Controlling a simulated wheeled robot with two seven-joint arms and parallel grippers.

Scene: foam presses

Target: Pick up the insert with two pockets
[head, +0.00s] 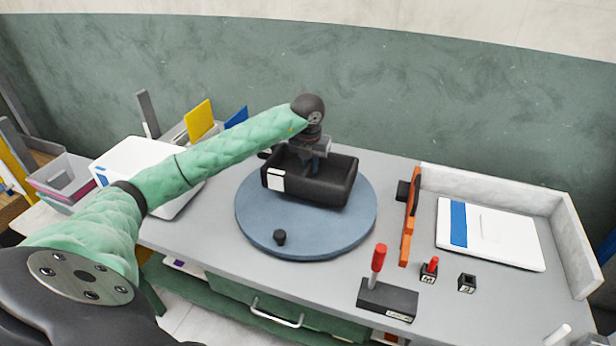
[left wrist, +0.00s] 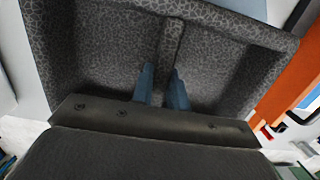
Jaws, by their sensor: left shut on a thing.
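The insert with two pockets (head: 330,188) is a black foam tray with a white label on its front, over the round blue-grey turntable (head: 262,226) in the head view. My left gripper (head: 314,166) reaches down into it from above. In the left wrist view, the blue fingertips (left wrist: 162,88) of that gripper are shut on the divider of the speckled dark insert (left wrist: 95,50), with one pocket on each side. I cannot tell whether the insert touches the turntable or is lifted slightly. My right gripper does not show.
A small black knob (head: 279,237) stands on the turntable. To the right are an orange tool (head: 409,222), a black block with a red handle (head: 387,298), small marked cubes and a white case (head: 490,233). A white box (head: 130,165) stands at left.

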